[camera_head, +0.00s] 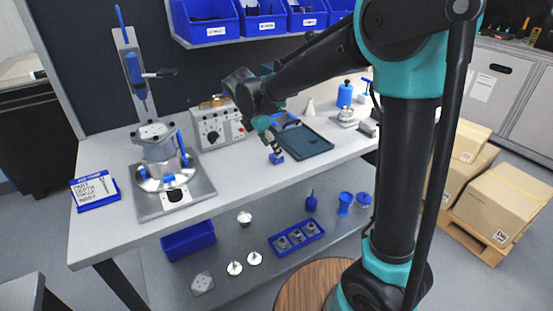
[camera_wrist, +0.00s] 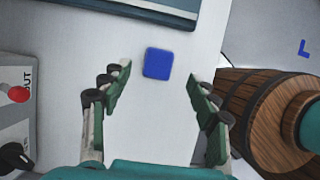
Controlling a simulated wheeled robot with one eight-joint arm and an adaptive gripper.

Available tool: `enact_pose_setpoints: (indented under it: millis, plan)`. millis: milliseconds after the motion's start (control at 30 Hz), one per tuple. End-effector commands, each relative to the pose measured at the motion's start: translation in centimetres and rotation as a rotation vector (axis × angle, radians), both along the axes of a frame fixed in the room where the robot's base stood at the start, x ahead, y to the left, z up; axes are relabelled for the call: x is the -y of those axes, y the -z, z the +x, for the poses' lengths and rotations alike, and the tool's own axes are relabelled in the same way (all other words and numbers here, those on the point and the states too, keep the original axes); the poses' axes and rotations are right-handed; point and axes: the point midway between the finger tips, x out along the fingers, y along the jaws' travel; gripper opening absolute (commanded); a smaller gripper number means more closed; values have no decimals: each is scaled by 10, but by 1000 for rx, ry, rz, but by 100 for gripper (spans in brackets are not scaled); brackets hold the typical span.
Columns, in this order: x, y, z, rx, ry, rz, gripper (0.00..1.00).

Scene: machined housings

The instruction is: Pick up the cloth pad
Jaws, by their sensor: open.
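The cloth pad is a small blue square lying flat on the white bench top. It shows whole in the wrist view (camera_wrist: 158,63), and in the head view (camera_head: 277,158) it lies in front of the dark tray, at my fingertips. My gripper (camera_wrist: 160,82) is open and empty, its fingers spread to the left and right of the pad's line. In the wrist view the pad appears centred between the fingertips and slightly beyond them. In the head view my gripper (camera_head: 271,143) points down just above the pad; the exact height is unclear.
A dark tray (camera_head: 305,146) lies behind the pad. A control box (camera_head: 214,126) with a red knob stands to the left, and a metal fixture (camera_head: 160,165) further left. Small metal parts and a blue bottle (camera_head: 345,95) stand behind right. The bench around the pad is clear.

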Motion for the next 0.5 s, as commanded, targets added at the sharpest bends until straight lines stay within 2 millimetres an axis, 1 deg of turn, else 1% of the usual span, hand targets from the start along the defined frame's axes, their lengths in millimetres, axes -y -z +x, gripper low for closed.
enact_pose_setpoints:
  millis: [100, 233, 367, 500]
  plan:
    - [4, 17, 6, 1, 2, 0, 60]
    - [9, 33, 9, 1, 2, 0, 60]
    - [12, 40, 11, 0, 1, 0, 60]
    - [12, 41, 11, 0, 0, 0, 60]
